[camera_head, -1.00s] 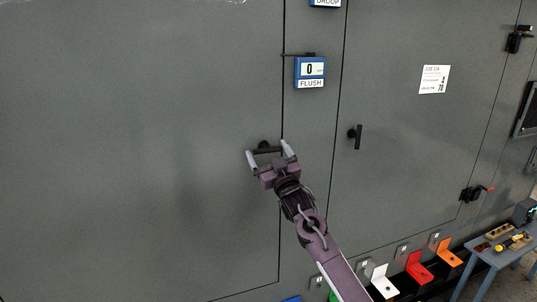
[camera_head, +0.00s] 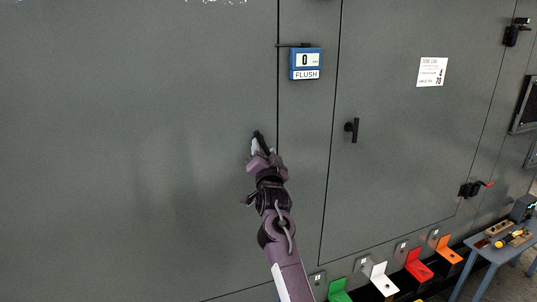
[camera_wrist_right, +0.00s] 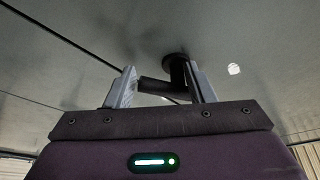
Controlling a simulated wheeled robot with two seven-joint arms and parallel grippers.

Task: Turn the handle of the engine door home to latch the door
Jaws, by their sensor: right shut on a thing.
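The engine door (camera_head: 130,130) is a large grey panel, and its face looks about level with the frame at its right seam. Its black handle (camera_head: 262,141) is near that seam and now stands steeply, tilted a little, partly hidden by my gripper. My right gripper (camera_head: 259,147) is shut on the handle. In the right wrist view the fingers (camera_wrist_right: 161,88) stand at either end of the black bar (camera_wrist_right: 154,86), with its round base (camera_wrist_right: 176,60) on the door behind. My left gripper is not in view.
A blue FLUSH gauge (camera_head: 306,64) is up and right of the handle. A second black handle (camera_head: 353,130) is on the panel to the right. Coloured brackets, including a red one (camera_head: 418,266), line the bottom. A blue table (camera_head: 487,252) with small parts stands at lower right.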

